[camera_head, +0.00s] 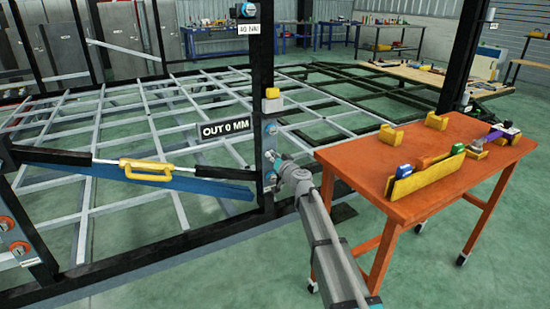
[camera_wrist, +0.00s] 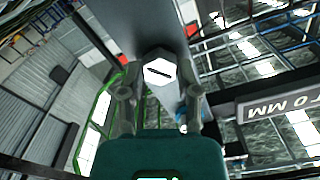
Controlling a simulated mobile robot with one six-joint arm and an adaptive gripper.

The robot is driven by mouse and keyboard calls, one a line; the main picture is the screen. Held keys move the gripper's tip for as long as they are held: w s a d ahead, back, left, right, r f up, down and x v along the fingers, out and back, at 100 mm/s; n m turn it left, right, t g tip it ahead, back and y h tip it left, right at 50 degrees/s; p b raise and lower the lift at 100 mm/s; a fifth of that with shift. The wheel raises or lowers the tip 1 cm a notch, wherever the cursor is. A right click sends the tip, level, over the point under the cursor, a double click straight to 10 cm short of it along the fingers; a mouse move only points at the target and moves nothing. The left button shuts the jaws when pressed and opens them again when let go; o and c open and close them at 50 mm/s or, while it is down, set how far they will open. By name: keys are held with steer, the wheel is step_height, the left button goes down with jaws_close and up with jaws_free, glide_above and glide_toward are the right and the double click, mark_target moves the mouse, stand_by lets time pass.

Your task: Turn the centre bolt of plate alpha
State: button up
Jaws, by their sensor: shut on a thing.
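A grey plate (camera_head: 269,138) is fixed to the black upright post in the middle of the head view. No name for it is legible. My gripper (camera_head: 272,163) is at the lower part of this plate and hides what lies behind it. In the wrist view, a pale hexagonal bolt head (camera_wrist: 160,74) with a dark line across it shows against the grey plate (camera_wrist: 150,25). The two fingers of my gripper (camera_wrist: 159,92) stand on either side of the bolt head, shut on it. The exact contact is hard to see.
A sign reading "OUT 0 MM" (camera_head: 224,128) stands beside the post. A strut with a yellow handle (camera_head: 146,169) and a blue bar (camera_head: 190,183) run to the left. An orange table (camera_head: 440,190) with tools stands right of my arm. Another bolted plate (camera_head: 17,240) is far left.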

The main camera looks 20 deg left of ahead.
jaws_close()
steer(key=shift+m, duration=0.8)
steer(key=o, duration=0.9)
jaws_free()
steer(key=shift+c, duration=0.2)
